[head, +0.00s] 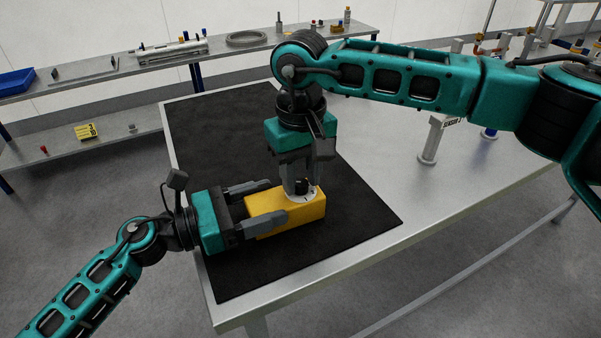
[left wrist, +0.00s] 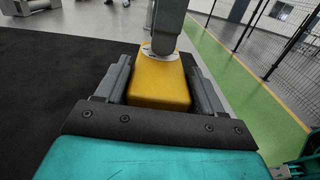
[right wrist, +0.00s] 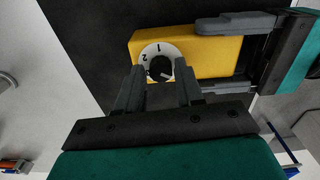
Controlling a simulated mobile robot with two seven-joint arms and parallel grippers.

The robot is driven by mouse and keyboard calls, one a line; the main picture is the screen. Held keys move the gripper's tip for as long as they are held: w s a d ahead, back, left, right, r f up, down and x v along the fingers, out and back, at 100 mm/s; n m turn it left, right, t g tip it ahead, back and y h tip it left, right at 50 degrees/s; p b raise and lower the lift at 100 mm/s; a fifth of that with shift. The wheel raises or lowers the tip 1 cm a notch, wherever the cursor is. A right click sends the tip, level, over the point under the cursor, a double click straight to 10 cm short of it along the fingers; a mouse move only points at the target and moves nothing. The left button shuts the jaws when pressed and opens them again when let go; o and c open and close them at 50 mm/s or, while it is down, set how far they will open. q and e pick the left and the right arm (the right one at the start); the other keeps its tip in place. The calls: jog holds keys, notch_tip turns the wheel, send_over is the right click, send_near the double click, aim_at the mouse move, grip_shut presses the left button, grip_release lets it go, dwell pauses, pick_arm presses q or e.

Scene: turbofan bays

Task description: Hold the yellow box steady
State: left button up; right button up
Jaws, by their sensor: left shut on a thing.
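The yellow box (head: 285,212) lies on the black mat (head: 240,125). My left gripper (head: 273,200) is shut on it, one finger along each long side; the box also shows between those fingers in the left wrist view (left wrist: 158,85). A white dial with a black knob (right wrist: 160,67) is on the box's top face, with digits around the knob. My right gripper (right wrist: 160,75) points down over the dial from above. Its fingers are apart, one on each side of the knob, and appear not to touch it.
The mat covers the left part of a grey metal table (head: 420,190). A grey stand (head: 433,140) is on the table at the right. Behind is a shelf (head: 110,70) with a blue bin (head: 15,82), a ring (head: 247,38) and small parts. The mat around the box is clear.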

aim_at(301, 181)
jog(key=shift+o, duration=1.3)
notch_tip(301, 181, up, 12)
pick_arm(q)
jog(key=o, duration=1.4)
jog(key=shift+c, duration=0.2)
jog(key=shift+a, duration=0.1)
